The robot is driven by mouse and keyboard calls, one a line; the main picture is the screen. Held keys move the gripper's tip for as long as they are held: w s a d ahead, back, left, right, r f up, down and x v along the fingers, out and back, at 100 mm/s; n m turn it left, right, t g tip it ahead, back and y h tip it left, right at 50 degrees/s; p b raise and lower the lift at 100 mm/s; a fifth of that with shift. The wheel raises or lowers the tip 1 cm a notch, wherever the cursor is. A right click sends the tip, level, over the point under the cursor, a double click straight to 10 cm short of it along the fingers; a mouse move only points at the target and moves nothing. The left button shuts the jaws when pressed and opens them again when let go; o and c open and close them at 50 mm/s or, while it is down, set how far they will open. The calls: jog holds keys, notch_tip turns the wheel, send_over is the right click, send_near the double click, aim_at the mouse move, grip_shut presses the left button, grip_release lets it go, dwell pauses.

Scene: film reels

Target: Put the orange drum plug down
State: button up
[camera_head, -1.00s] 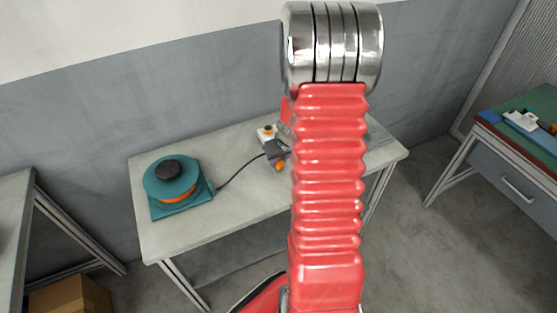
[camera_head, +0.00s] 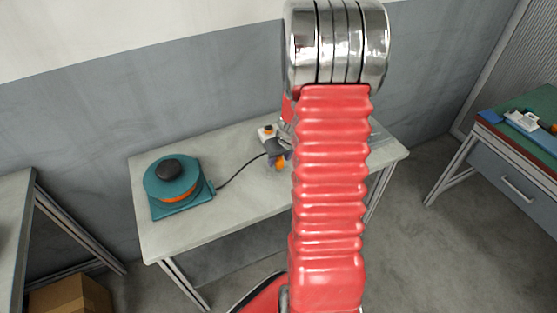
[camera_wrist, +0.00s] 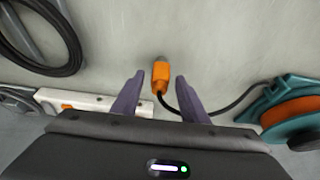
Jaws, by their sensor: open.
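The orange drum plug (camera_wrist: 160,76) lies on the pale table, its grey end pointing away from my gripper. It also shows in the head view (camera_head: 281,165), partly hidden. My gripper (camera_wrist: 159,78) is open, with one purple finger on each side of the plug and a visible gap to both. A black cable runs from the plug to the teal drum (camera_head: 160,196) with its orange winding, on the left of the table. The drum also shows at the right of the wrist view (camera_wrist: 286,92). My red arm hides part of the table in the head view.
A white block with an orange part (camera_wrist: 84,102) lies left of my gripper, and a black cable coil (camera_wrist: 75,45) lies farther left. Another bench (camera_head: 545,145) stands at the right.

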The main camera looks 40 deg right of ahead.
jog(key=v, duration=1)
jog(key=shift+s+r, duration=0.2)
jog(key=shift+r, duration=0.15)
jog(key=shift+a, duration=0.1)
dwell(0.3)
jog(key=s+a+r+n, duration=0.1)
jog(key=a+r, duration=0.5)
jog(key=a, duration=0.3)
jog(key=a+r+n, duration=0.1)
jog(key=a+r, duration=0.4)
jog(key=a, duration=0.4)
jog(key=s+a+r+n+t+y, duration=0.1)
jog(key=s+a+r, duration=0.4)
jog(key=s+a, duration=0.6)
jog(key=shift+a+r, duration=0.2)
jog(key=shift+a, duration=0.55)
